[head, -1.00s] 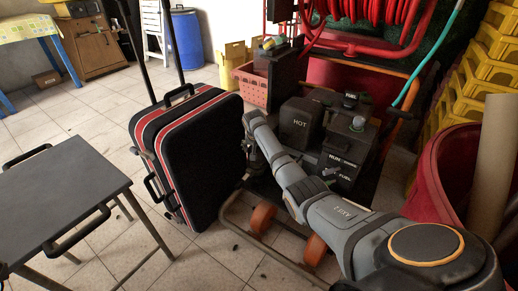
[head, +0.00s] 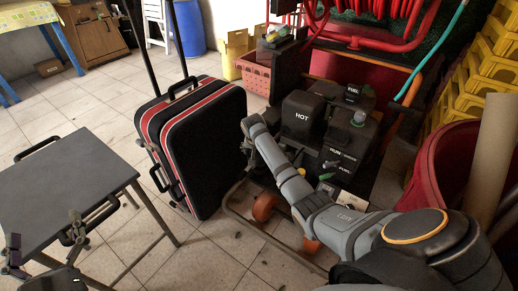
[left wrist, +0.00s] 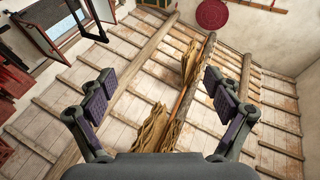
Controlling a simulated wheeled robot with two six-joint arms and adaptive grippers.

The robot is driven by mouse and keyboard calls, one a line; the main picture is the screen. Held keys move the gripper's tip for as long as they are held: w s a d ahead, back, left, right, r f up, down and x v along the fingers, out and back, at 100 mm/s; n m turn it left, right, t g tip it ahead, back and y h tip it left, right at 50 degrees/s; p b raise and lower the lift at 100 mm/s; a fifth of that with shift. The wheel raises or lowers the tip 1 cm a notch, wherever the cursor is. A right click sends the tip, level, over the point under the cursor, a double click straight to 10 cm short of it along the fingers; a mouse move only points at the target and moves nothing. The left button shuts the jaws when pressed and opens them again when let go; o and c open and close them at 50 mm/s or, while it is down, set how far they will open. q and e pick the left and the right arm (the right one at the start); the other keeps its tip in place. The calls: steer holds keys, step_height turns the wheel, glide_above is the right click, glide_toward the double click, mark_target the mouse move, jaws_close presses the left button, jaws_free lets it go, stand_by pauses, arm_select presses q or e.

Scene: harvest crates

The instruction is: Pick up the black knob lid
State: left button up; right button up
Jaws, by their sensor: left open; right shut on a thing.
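I cannot clearly make out a black knob lid in the head view. My right gripper (head: 250,153) is at the end of the grey arm, between the black suitcase and the dark machine. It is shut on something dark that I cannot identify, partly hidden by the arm. My left gripper (head: 45,243) is at the lower left, over the front edge of the grey table (head: 60,178). It is open and empty.
A black suitcase with red trim (head: 205,135) stands left of my right arm. A dark machine (head: 302,115) with HOT and FUEL labels is behind the arm. A red tub (head: 445,175) and yellow crates (head: 470,75) stand at the right.

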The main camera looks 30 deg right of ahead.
steer(key=shift+s+a+p, duration=0.5)
steer(key=shift+s+a, duration=0.25)
steer(key=shift+s, duration=0.05)
arm_select(q)
steer(key=s+f+g, duration=0.3)
steer(key=f+g, duration=0.5)
steer(key=f, duration=0.9)
arm_select(e)
steer(key=shift+s+a+p, duration=0.45)
steer(key=shift+s+a, duration=0.3)
steer(key=shift+s, duration=0.05)
arm_select(q)
steer(key=s+d+f+g+p, duration=0.1)
steer(key=s+f+g+p, duration=0.1)
steer(key=s+f+g, duration=0.6)
steer(key=s+f, duration=0.5)
steer(key=shift+s+d+g, duration=0.25)
steer(key=shift+s+g, duration=0.05)
steer(key=shift+s, duration=0.05)
arm_select(e)
steer(key=s+a, duration=0.4)
steer(key=shift+s+a, duration=0.2)
steer(key=shift+s, duration=0.2)
